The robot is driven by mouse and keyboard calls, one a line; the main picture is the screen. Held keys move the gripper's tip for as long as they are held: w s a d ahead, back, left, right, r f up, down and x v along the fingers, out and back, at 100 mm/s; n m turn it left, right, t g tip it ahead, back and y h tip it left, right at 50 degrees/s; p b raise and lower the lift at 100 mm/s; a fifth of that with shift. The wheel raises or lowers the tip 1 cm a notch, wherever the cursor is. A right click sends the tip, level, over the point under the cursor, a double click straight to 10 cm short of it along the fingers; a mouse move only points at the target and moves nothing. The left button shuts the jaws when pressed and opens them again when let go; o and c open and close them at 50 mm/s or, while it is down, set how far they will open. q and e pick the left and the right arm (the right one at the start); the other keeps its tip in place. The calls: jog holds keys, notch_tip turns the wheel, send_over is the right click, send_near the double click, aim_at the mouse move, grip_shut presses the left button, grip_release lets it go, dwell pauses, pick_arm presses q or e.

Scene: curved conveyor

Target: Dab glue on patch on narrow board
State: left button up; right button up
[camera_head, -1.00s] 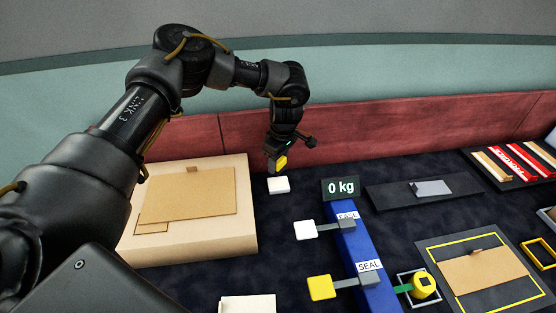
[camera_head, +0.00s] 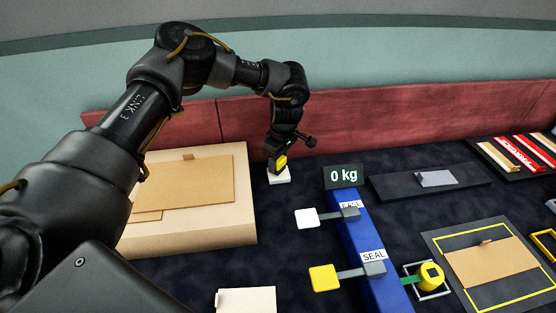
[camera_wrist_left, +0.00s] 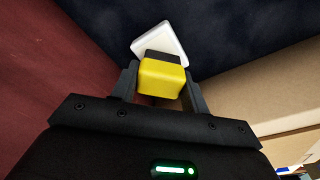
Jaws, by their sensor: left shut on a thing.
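My left gripper (camera_head: 279,153) is shut on a yellow block with a dark end (camera_head: 281,164). In the left wrist view the yellow block (camera_wrist_left: 162,80) sits between the fingers, its dark end toward a white square pad (camera_wrist_left: 158,38). The pad (camera_head: 279,177) lies on the dark table below; the dark end is at or just above it, and contact cannot be told. A tan board (camera_head: 185,182) with a small tab lies on a beige block. Another tan board (camera_head: 490,265) with a tab lies on a yellow-outlined dark mat. My right gripper is not in view.
A dark tray (camera_head: 430,182) holds a grey plate. A red wall runs behind.

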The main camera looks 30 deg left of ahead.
pick_arm(q)
jog(key=shift+f, duration=0.5)
dwell(0.6)
dwell(1.5)
notch_tip(320, 180, up, 7)
jog(key=p, duration=0.6)
dwell(1.0)
